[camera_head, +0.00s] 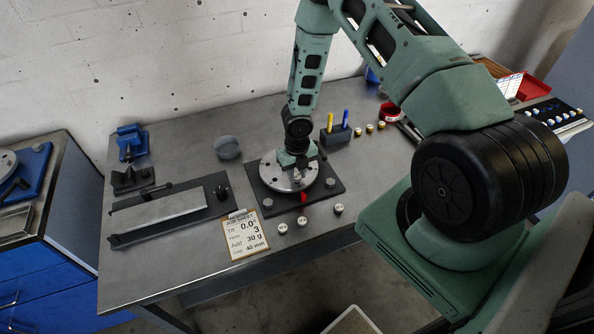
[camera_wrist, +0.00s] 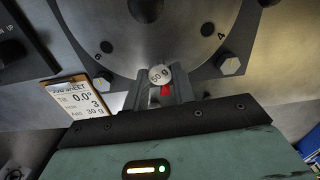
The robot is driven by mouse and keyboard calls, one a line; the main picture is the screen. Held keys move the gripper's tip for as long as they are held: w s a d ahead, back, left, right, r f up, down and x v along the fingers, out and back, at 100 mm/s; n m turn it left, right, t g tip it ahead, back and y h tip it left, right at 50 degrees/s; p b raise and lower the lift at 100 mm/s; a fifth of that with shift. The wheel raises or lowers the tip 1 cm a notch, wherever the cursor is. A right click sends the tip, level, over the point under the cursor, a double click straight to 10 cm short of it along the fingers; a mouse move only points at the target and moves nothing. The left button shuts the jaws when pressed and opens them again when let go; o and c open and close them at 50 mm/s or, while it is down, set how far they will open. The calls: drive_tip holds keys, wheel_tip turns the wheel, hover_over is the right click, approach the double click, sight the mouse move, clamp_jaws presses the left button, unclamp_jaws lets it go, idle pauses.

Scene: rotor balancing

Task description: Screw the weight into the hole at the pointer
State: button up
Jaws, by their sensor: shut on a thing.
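The rotor (camera_head: 283,180) is a grey metal disc lying on a dark base plate (camera_head: 262,203); it fills the top of the wrist view (camera_wrist: 150,30). Holes show near its rim, with the numbers 4 and 6 legible. The red pointer (camera_head: 304,196) is at the rim's near side and shows between my fingers in the wrist view (camera_wrist: 167,91). My gripper (camera_wrist: 161,84) is shut on a small round weight (camera_wrist: 160,75), at the rim by the pointer. Its marking looks like 60 g. The weight hides the hole there, and I cannot tell whether it is seated.
A long fixture (camera_head: 160,214) lies to the left, a pen holder (camera_head: 336,135) behind. The table's front left is clear.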

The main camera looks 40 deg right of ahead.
drive_tip(key=shift+r+n+p, duration=0.35)
drive_tip(key=shift+n+p, duration=0.55)
drive_tip(key=shift+p, duration=0.25)
drive_tip(key=shift+n+p, duration=0.75)
drive_tip(key=shift+n, duration=0.15)
drive_tip(key=n+p, duration=0.3)
drive_tip(key=n, duration=0.1)
drive_tip(key=shift+n, duration=0.3)
drive_tip(key=n, duration=0.1)
drive_tip(key=f+n+b, duration=0.1)
drive_tip(key=shift+n, duration=0.4)
drive_tip(key=n+b, duration=0.3)
drive_tip(key=shift+f+n, duration=0.15)
drive_tip(key=shift+n, duration=0.15)
drive_tip(key=n+b, duration=0.2)
drive_tip(key=shift+n, duration=0.3)
drive_tip(key=shift+r+n+b, duration=0.2)
drive_tip(key=shift+n+b, duration=0.1)
drive_tip(key=shift+n, duration=0.2)
drive_tip(key=shift+r, duration=0.15)
